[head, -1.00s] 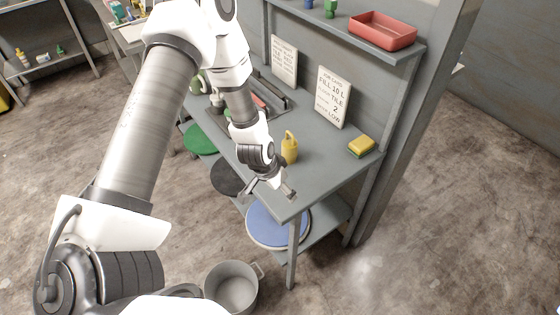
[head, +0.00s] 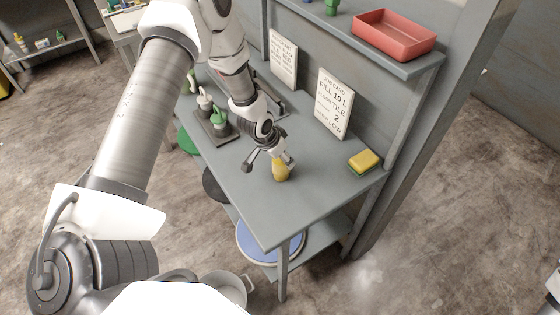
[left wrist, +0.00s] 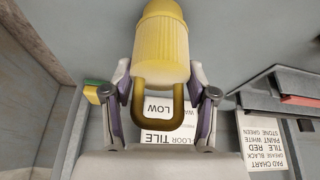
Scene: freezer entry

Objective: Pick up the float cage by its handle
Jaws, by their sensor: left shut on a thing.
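The float cage is the yellow, ribbed, rounded body (head: 280,172) at the work table, partly hidden by my left gripper (head: 268,166). In the left wrist view the cage (left wrist: 161,50) fills the top middle, with its dark yellow loop handle (left wrist: 158,118) toward me. My left gripper (left wrist: 160,100) has one finger on each side of the handle and is shut on it. I cannot tell whether the cage's base touches the table top. My right gripper is not in view.
The grey table (head: 290,212) has bare room at its front. A yellow sponge (head: 364,160) lies right of the cage. Cards lean at the back, including the job card (head: 334,104). Bottles stand on a dark tray (head: 217,138) to the left. A red bin (head: 395,37) sits on the shelf above.

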